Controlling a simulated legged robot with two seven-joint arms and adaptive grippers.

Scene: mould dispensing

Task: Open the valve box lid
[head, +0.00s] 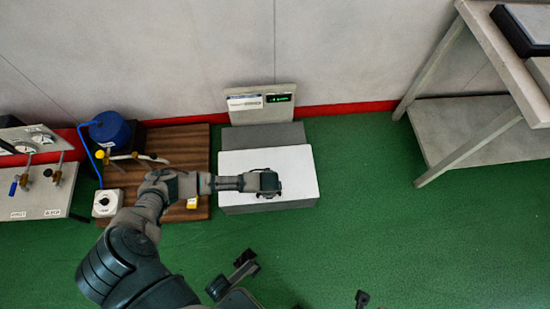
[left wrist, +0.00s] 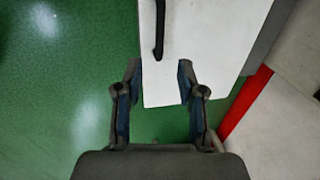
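The white-topped box (head: 235,165) stands on the floor in front of a grey panel, and its flat white top looks shut. My left gripper (head: 268,183) is over the right-middle part of this top in the head view. In the left wrist view, my left gripper (left wrist: 158,85) is open. A white panel (left wrist: 200,40) shows between and beyond its fingers, with a dark handle (left wrist: 159,30) on it. I cannot tell whether the fingers touch the panel. Dark parts at the bottom of the head view seem to be my right gripper (head: 300,282), partly cut off.
A grey panel with a green display (head: 278,98) stands behind the box. A wooden board (head: 185,143) with a blue cylinder (head: 109,128) and tubing is to the left. A pale table frame (head: 460,130) stands at right. The green floor in between is clear.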

